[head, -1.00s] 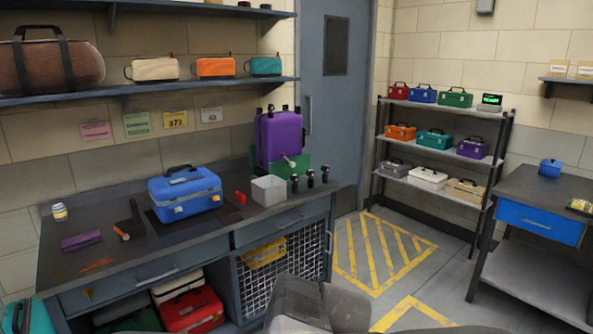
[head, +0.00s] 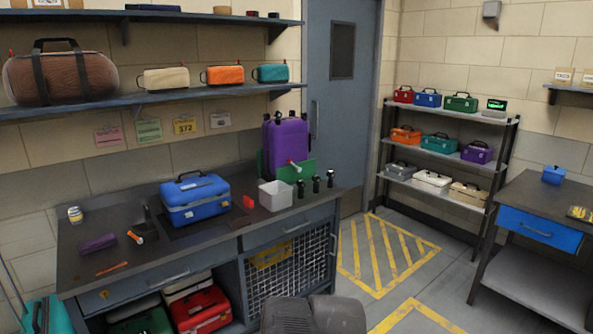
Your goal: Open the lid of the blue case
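The blue case (head: 196,201) sits on the dark workbench (head: 88,262), left of the middle of the head view. Its lid is shut, with a black handle on top and pale latches on the front. Nothing is touching it. My gripper is not in view; a dark grey part of my own body shows at the bottom edge, in front of the bench.
Striped floor (head: 385,255) is clear.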

